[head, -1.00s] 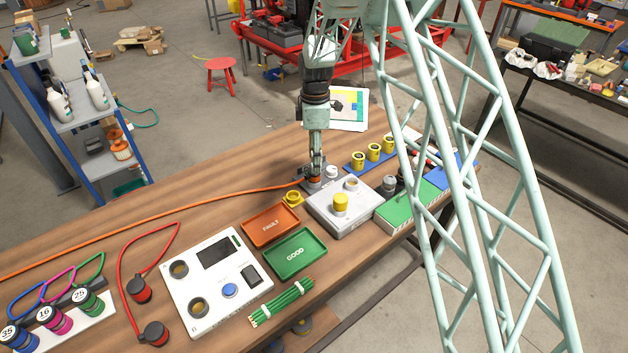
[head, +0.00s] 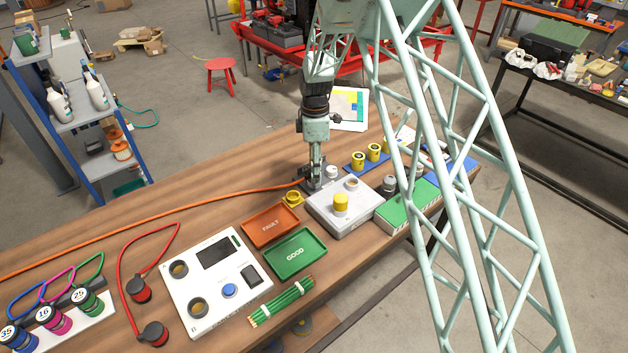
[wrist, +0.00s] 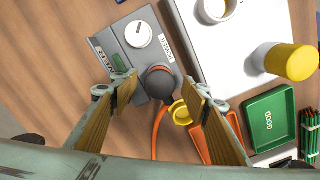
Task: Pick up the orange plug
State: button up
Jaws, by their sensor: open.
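The orange plug (wrist: 158,82) shows in the wrist view as a dark round cap with an orange ring, seated on a grey box labelled POWER (wrist: 127,52). Its orange cable (wrist: 157,130) curves down and away; in the head view the cable (head: 150,219) runs left across the bench. My gripper (wrist: 157,96) is open, its two wooden-looking fingers on either side of the plug, with gaps visible between each finger and the plug. In the head view my gripper (head: 315,178) points down over the grey box and mostly hides the plug.
A white knob (wrist: 139,34) sits on the grey box beside the plug. A yellow ring (wrist: 180,113) lies close to the right finger. A white box with a yellow cylinder (head: 341,204), the FAULT tray (head: 270,227) and the GOOD tray (head: 295,254) stand nearby.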

jog(key=shift+f, duration=0.8)
jog(key=shift+c, duration=0.7)
jog(key=c, duration=0.9)
jog(key=shift+r, duration=0.1)
jog(key=shift+r, duration=1.6)
jog(key=s+a, duration=0.1)
jog(key=s, duration=0.4)
jog(key=s+a+r, duration=0.1)
jog(key=s+a, duration=0.1)
jog(key=s, duration=0.3)
jog(key=s+a, duration=0.1)
jog(key=s, duration=0.4)
jog(key=shift+s+a+r, duration=0.15)
jog(key=shift+s+r, duration=0.05)
jog(key=shift+r, duration=0.1)
